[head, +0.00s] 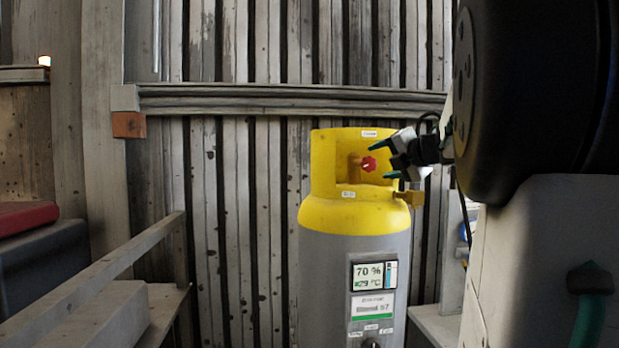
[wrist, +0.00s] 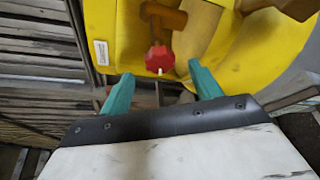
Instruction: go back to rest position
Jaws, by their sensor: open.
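My gripper (head: 380,159) is open, with two green fingers, beside the yellow top of a gas cylinder (head: 345,212) in the head view. A red valve knob (head: 368,164) sits inside the cylinder's yellow collar, just left of the fingertips. In the wrist view my gripper (wrist: 160,88) has its fingers spread, with nothing held between them. The red knob (wrist: 159,59) shows just beyond the fingertips, on a brown valve stem, apart from both fingers. My arm fills the right of the head view.
A display (head: 374,275) on the grey cylinder body reads 70 %. A wooden plank wall (head: 245,200) stands behind. A wooden railing (head: 110,262) and a dark box with a red lid (head: 25,216) are at the left. A brass fitting (head: 408,197) juts from the cylinder's right side.

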